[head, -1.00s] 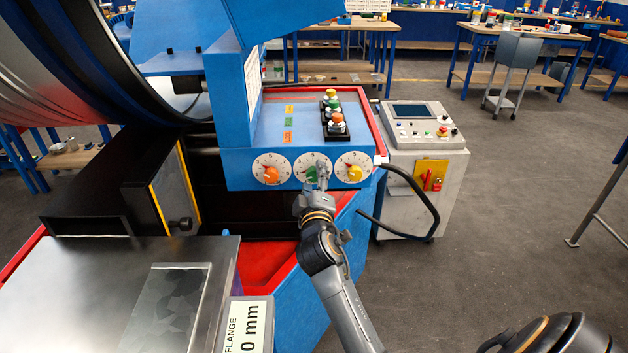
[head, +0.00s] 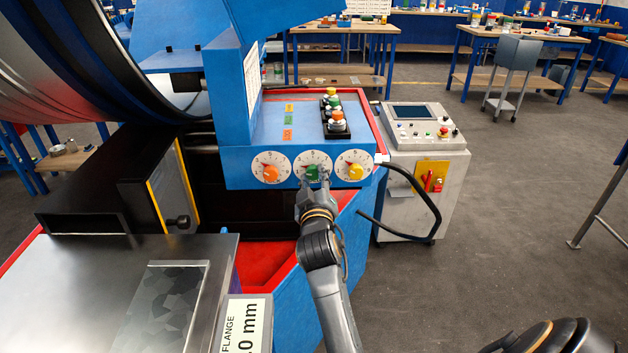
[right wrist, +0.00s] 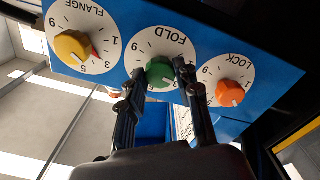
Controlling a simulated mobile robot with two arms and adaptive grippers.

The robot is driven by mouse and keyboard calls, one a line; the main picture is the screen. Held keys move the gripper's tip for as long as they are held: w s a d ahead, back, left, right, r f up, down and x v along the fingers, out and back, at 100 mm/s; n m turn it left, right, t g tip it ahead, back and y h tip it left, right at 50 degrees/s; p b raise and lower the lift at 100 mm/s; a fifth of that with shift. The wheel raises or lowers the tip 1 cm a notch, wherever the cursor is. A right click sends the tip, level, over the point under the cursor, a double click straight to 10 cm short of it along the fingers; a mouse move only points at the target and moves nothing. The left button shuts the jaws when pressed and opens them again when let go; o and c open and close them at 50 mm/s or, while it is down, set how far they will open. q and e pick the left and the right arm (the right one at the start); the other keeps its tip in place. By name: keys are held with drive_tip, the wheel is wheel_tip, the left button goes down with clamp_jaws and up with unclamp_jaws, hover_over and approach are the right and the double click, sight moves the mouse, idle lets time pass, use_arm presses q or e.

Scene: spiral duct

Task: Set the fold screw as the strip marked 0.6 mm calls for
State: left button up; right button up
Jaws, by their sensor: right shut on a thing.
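The fold screw is the middle dial of three, a white scale (head: 299,161) with a green knob (head: 314,173). In the right wrist view the green knob (right wrist: 158,71) sits below the upside-down word FOLD. My right gripper (head: 314,183) is shut on the green knob, one finger on each side, as its fingers (right wrist: 166,87) also show in the right wrist view. The knob's exact setting cannot be read. A patterned metal sheet (head: 165,310) lies at the lower left, beside a cut-off card (head: 243,325) reading "FLANGE" and ".0 mm". No 0.6 mm mark is legible.
The orange LOCK knob (right wrist: 230,93) and yellow FLANGE knob (right wrist: 74,46) flank the green one closely. Push buttons (head: 335,112) stand on the blue housing above. A grey control cabinet (head: 422,150) with a black cable is to the right. Open floor lies further right.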

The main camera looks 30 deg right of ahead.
drive_tip(key=o, duration=1.2)
drive_tip(key=shift+c, duration=0.2)
drive_tip(key=shift+r, duration=0.1)
wheel_tip(320, 180, up, 10)
drive_tip(key=shift+f, duration=0.1)
